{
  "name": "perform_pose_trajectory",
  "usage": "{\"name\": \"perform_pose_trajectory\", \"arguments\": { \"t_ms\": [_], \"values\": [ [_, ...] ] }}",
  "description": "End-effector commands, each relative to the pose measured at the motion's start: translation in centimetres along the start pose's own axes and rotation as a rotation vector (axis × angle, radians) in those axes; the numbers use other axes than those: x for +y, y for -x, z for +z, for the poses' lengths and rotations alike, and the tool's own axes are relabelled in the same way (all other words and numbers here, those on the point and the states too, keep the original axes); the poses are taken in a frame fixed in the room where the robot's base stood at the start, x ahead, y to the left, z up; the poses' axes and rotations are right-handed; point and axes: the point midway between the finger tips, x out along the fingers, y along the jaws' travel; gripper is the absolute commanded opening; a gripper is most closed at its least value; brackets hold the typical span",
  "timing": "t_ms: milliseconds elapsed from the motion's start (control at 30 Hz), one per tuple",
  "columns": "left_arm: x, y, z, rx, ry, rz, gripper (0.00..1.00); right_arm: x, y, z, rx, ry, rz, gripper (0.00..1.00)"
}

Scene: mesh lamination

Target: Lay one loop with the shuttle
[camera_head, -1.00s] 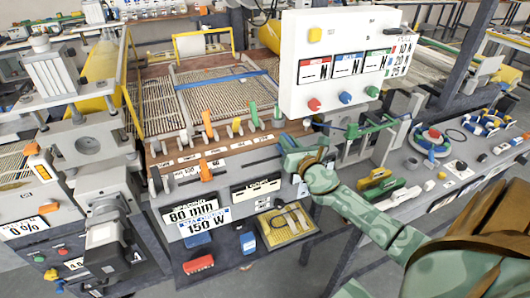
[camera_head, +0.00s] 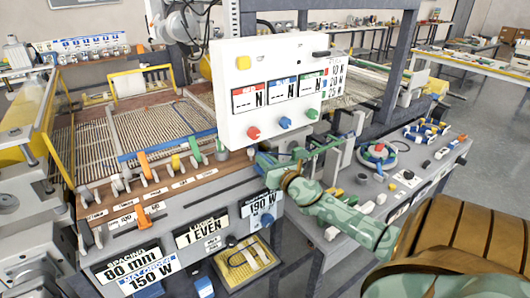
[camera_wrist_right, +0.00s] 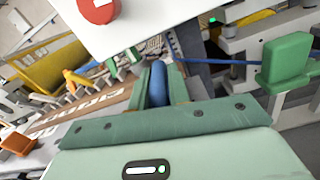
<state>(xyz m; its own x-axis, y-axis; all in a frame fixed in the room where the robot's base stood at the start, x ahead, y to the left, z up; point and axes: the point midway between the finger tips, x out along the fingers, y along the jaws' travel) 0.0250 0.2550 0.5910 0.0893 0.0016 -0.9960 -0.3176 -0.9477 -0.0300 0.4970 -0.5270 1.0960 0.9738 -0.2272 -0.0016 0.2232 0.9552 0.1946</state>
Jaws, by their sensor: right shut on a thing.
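My right gripper (camera_head: 270,168) is at the front table edge, just below the white control panel. In the right wrist view its green fingers (camera_wrist_right: 160,88) are shut on a blue rounded piece (camera_wrist_right: 158,82), seemingly the shuttle. A blue strand (camera_wrist_right: 222,61) runs at the right of the fingers towards a green block (camera_wrist_right: 287,60). In the head view a green bar (camera_head: 322,146) stands right beside the gripper. The mesh bed (camera_head: 150,118) lies to the left, with a blue bar (camera_head: 150,150) near its front. My left gripper is not in view.
The white control panel (camera_head: 235,110) with red, blue and green knobs hangs close above the right gripper. Several coloured levers (camera_head: 147,166) line the bed's front edge. A yellow tray (camera_head: 245,262) lies below. A round reel (camera_head: 378,155) stands on the right bench.

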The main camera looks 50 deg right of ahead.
Motion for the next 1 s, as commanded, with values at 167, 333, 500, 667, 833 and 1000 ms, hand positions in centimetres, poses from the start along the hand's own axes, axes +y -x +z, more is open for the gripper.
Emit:
{"name": "perform_pose_trajectory", "arguments": {
  "t_ms": [167,333,500,667,833,1000],
  "values": [
    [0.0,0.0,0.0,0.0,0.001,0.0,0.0,-0.2,-0.1,0.3,-0.005,0.001,-0.006,0.38],
    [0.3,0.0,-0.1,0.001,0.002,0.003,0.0,-0.1,0.0,0.2,-0.003,0.001,-0.004,0.38],
    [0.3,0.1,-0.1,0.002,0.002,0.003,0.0,-0.1,1.3,0.0,0.0,0.001,-0.003,0.38],
    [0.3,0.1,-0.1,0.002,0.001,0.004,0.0,-0.2,4.9,-0.1,0.002,-0.001,-0.004,0.38],
    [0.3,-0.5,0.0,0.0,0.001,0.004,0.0,-0.3,9.8,-0.3,0.001,-0.002,-0.006,0.38],
    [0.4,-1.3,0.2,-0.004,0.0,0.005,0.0,-0.3,13.6,-0.2,-0.001,-0.001,-0.008,0.38]
  ]
}}
